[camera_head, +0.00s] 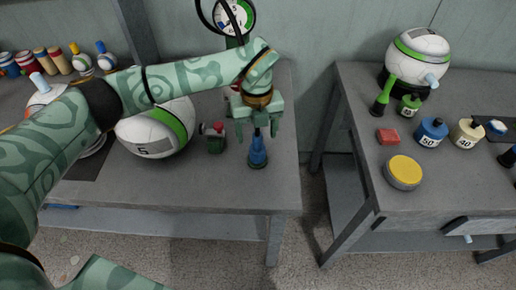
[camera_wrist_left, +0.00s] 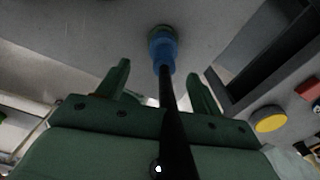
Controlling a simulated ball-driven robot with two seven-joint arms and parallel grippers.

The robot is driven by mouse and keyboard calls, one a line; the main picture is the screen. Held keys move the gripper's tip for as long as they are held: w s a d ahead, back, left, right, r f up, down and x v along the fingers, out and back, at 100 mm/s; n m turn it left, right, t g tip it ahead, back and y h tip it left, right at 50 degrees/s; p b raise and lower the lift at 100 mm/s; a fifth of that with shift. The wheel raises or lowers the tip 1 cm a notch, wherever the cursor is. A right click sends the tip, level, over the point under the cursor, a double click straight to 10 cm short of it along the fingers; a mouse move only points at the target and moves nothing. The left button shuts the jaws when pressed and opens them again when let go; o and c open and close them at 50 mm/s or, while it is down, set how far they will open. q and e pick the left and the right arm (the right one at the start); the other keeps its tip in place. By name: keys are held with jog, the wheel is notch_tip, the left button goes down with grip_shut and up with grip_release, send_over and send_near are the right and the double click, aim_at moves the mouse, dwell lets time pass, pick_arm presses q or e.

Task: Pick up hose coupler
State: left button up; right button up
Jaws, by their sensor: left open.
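The hose coupler (camera_head: 257,156) is a blue fitting with a dark, greenish lower end, standing on the left table near its right edge. Its black upper part rises to my left gripper (camera_head: 257,131), which is open above it and points down. In the left wrist view the blue coupler (camera_wrist_left: 164,54) lies just beyond the open fingers (camera_wrist_left: 160,74), and a black hose or stem runs back between them. I cannot tell whether the fingers touch it. My right gripper is not in view.
A white-green ball marked 5 (camera_head: 157,138) and a small green-red device (camera_head: 214,137) stand left of the coupler. A gap separates this table from the right table (camera_head: 356,158), which holds a yellow-topped tin (camera_head: 403,172), a red block (camera_head: 388,136) and numbered bottles.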

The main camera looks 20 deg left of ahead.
aim_at(257, 147)
pick_arm(q)
notch_tip(257, 147, down, 2)
jog(key=shift+f, duration=0.25)
jog(key=f, duration=0.1)
jog(key=f+b, duration=0.1)
jog(key=f, duration=0.1)
jog(key=w+f+b, duration=0.1)
jog(key=f, duration=0.1)
jog(key=shift+s+r, duration=0.1)
jog(key=shift+c, duration=0.7)
jog(key=c, duration=0.9)
